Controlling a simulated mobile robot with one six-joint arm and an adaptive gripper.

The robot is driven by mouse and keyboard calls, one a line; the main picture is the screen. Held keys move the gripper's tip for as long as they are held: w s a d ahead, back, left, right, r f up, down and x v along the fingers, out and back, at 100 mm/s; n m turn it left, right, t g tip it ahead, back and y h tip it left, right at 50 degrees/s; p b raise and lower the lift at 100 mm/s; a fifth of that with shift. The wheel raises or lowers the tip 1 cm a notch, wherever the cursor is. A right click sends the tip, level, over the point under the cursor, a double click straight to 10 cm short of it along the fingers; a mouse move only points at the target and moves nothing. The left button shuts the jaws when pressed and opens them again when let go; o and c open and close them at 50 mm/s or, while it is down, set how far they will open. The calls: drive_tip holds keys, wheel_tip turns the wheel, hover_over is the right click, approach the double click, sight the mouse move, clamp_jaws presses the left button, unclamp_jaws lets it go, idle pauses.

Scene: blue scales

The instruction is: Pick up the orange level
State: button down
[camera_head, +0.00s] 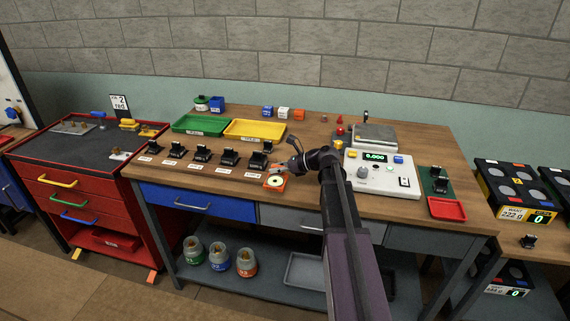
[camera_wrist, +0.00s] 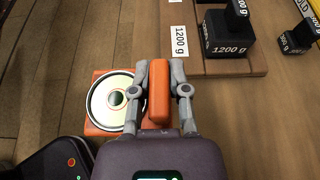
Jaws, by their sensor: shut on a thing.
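The orange level (camera_head: 274,182) shows at the front edge of the wooden bench. It has a square orange body with a round, pale green vial and a dark centre ring. In the wrist view, the level's body (camera_wrist: 98,124) lies left of the fingers, with an upright orange bar beside it. My gripper (camera_wrist: 159,68) is shut on this bar, one grey finger on each side. In the head view, my gripper (camera_head: 284,166) is just above and behind the level. I cannot tell whether the level touches the bench.
A row of black weights (camera_head: 229,157) stands left of the level; the 1200 g weight (camera_wrist: 229,36) is close by. A white scale (camera_head: 381,176) stands right of my arm. Green (camera_head: 201,131) and yellow (camera_head: 255,138) trays are behind. Bare bench lies around the level.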

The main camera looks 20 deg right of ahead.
drive_tip(key=shift+s+a+r, duration=0.1)
drive_tip(key=shift+s+a, duration=0.1)
drive_tip(key=shift+a, duration=0.45)
drive_tip(key=shift+s+a+r, duration=0.1)
drive_tip(key=shift+s+a, duration=0.05)
drive_tip(key=shift+a, duration=0.5)
